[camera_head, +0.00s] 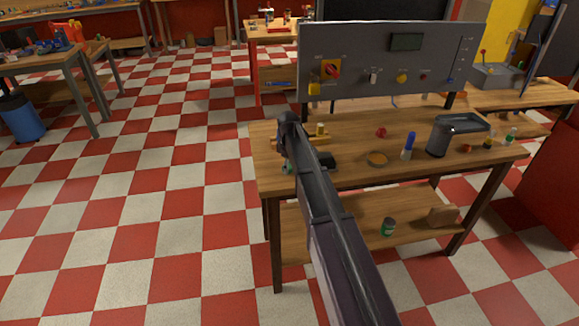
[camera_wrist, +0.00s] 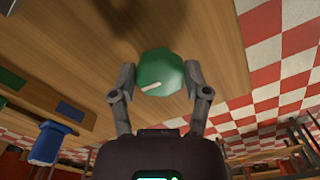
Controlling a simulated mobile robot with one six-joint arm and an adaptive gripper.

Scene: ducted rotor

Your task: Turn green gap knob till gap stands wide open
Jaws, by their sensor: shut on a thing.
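The green knob (camera_wrist: 160,73) shows in the wrist view, with a pale line on its face pointing left and slightly down. My gripper (camera_wrist: 160,70) is shut on it, one finger at each side. In the head view my arm reaches to the left part of the wooden workbench (camera_head: 345,184), its end (camera_head: 290,128) low over the top. A small green patch shows just beneath it, and the arm hides most of the area around the knob. I cannot make out the gap itself in either view.
A grey panel (camera_head: 385,56) with knobs and switches stands along the bench's back. To the right are a blue-capped bottle (camera_head: 408,146), a dark grey canister (camera_head: 440,138), a tray (camera_head: 462,122) and a red knob-like piece (camera_head: 381,132). Checkered floor (camera_head: 150,190) lies open at left.

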